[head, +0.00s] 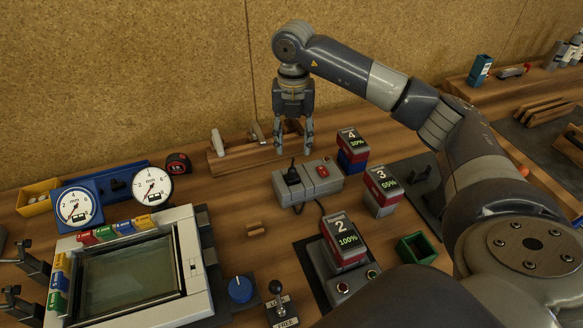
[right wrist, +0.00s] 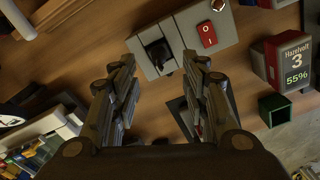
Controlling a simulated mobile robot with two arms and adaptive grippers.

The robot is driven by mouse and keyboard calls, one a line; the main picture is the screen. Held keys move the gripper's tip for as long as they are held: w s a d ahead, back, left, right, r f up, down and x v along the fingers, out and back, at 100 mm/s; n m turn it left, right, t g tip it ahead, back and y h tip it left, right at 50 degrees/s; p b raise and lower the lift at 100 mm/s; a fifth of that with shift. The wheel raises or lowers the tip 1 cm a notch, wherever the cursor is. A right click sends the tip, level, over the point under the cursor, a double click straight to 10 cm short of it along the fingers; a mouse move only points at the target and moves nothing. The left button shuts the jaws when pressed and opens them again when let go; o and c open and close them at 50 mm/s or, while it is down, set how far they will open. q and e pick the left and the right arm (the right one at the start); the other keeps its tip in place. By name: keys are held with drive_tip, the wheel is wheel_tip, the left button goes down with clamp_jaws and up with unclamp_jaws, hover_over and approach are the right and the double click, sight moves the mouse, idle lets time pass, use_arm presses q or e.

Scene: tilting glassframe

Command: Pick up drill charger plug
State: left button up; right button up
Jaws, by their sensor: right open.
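The black drill charger plug (head: 293,177) sits in a grey socket box (head: 322,184) with a red switch. A dark cable runs from the box side toward the charger with battery 2 (head: 343,243). In the right wrist view the plug (right wrist: 158,52) shows beyond and between the fingertips, on the grey box (right wrist: 185,28). My right gripper (head: 293,150) points down, open and empty, above and behind the plug, apart from it. My left gripper is not in view.
Battery 3 (head: 381,191) and battery 4 (head: 352,151) stand right of the box. A wooden rack (head: 245,157) is behind left. A framed glass panel (head: 130,272) and two dial gauges fill the left. A green bin (head: 416,248) stands at front right.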

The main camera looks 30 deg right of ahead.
sight(292, 169)
drive_tip(key=shift+s+a+f, duration=0.1)
drive_tip(key=shift+s+f, duration=0.05)
drive_tip(key=shift+f, duration=0.4)
drive_tip(key=shift+s+a+f, duration=0.1)
drive_tip(key=shift+s+f, duration=0.05)
drive_tip(key=shift+f, duration=0.4)
drive_tip(key=shift+d+f+p, duration=0.1)
drive_tip(key=shift+f+p, duration=0.2)
drive_tip(key=shift+f, duration=0.05)
drive_tip(key=f, duration=0.1)
drive_tip(key=f+p, duration=0.1)
drive_tip(key=f, duration=0.1)
drive_tip(key=f+p, duration=0.1)
drive_tip(key=f, duration=0.1)
drive_tip(key=shift+s+a, duration=0.1)
drive_tip(key=shift+a, duration=0.2)
drive_tip(key=shift+f+p, duration=0.2)
drive_tip(key=shift+p, duration=0.1)
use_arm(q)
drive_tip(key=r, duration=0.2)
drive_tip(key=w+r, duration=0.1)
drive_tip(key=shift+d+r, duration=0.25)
use_arm(e)
drive_tip(key=shift+f, duration=0.1)
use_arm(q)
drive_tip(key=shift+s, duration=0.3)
use_arm(e)
clamp_jaws()
